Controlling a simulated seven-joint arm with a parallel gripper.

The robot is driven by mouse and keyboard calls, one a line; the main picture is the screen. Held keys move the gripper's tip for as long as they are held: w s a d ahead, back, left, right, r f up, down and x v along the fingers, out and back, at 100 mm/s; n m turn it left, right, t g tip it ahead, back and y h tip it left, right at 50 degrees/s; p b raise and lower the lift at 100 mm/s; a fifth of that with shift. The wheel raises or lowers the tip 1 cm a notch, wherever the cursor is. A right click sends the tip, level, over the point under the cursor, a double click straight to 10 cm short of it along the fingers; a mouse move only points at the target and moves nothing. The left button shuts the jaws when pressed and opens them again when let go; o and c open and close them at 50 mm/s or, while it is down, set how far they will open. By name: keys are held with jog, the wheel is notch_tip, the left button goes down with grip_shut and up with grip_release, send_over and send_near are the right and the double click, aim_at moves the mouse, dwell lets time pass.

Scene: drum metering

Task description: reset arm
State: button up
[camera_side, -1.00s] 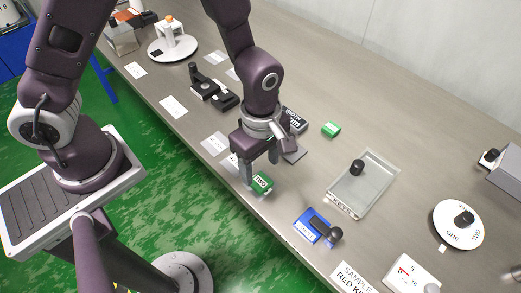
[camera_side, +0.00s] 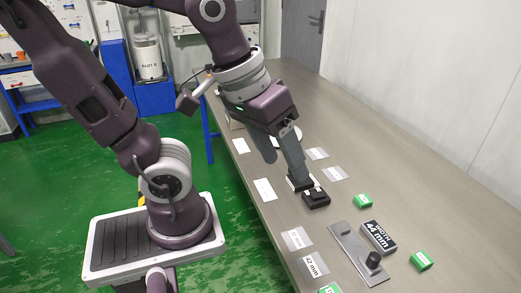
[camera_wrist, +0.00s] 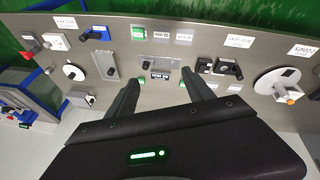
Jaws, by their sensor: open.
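My gripper (camera_side: 285,172) is open and empty, fingers pointing down and spread apart. In the side view its right fingertip overlaps the black fixture (camera_side: 316,199) on the bench; the wrist view suggests the hand is well above the bench. In the wrist view the two fingers (camera_wrist: 161,77) stand apart with nothing between them. Beyond them lie a metal plate with a black knob (camera_wrist: 157,62) and a dark labelled block (camera_wrist: 160,76). In the side view these are the knobbed plate (camera_side: 350,250) and the black "WIDTH 44 mm" block (camera_side: 379,237).
Green blocks (camera_side: 362,201) (camera_side: 421,261) and white cards (camera_side: 264,190) lie on the grey bench (camera_side: 430,170). The wrist view also shows a white dial (camera_wrist: 73,72), a blue-based handle (camera_wrist: 95,33) and a round white stand (camera_wrist: 268,80). The bench's back strip looks clear.

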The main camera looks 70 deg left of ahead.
jog(key=s+m, duration=0.1)
jog(key=s+a+m, duration=0.1)
jog(key=s+a+m+t+y, duration=0.1)
jog(key=shift+s+a+r, duration=0.1)
jog(key=shift+s+r, duration=0.05)
jog(key=shift+r, duration=0.25)
dwell(0.9)
